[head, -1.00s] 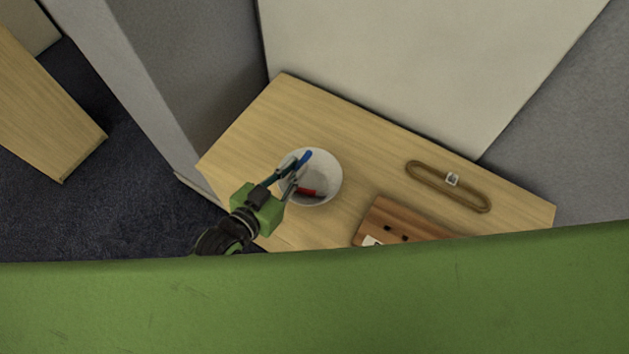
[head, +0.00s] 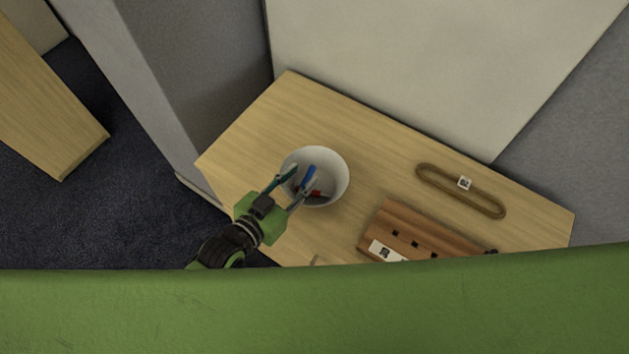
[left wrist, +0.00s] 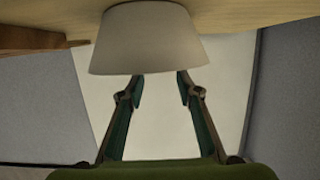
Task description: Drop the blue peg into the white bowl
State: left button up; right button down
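The white bowl (head: 336,182) stands on the wooden table in the head view; its outer wall also shows in the left wrist view (left wrist: 148,40). The blue peg (head: 308,175) is seen inside the bowl's outline, leaning, beside a red object (head: 316,194). My left gripper (head: 296,180) is at the bowl's near left rim with its fingers apart. In the left wrist view the fingers (left wrist: 159,88) are spread with nothing between them. The bowl's wall hides its inside there. My right gripper is not in view.
A brown wooden block with dark holes and a white label (head: 420,234) lies right of the bowl. A brown oval loop with a white tag (head: 487,204) lies farther right. The table (head: 262,125) is clear behind the bowl. A green surface covers the bottom of the head view.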

pick_arm(q)
jog(key=v, duration=1.2)
dwell(0.4)
jog(key=s+a+f+n+g+y, duration=0.15)
jog(key=a+f, duration=0.25)
jog(key=f, duration=0.5)
jog(key=s+a+f+g+y, duration=0.1)
jog(key=a+f+y, duration=0.25)
jog(key=f, duration=0.65)
jog(key=s+a+f+n+g+y, duration=0.1)
jog(key=a+f, duration=0.4)
jog(key=f, duration=0.4)
jog(key=s+a+f+n+g+y, duration=0.1)
jog(key=s+a+f+g+y, duration=0.2)
jog(key=s+f, duration=0.75)
jog(key=s+f+n+g, duration=0.1)
jog(key=s+f+g, duration=0.3)
jog(key=s+f, duration=0.5)
jog(key=s, duration=0.4)
jog(key=shift+s+d+f+b, duration=0.15)
jog(key=shift+d+f+b, duration=0.15)
jog(key=shift+b, duration=0.1)
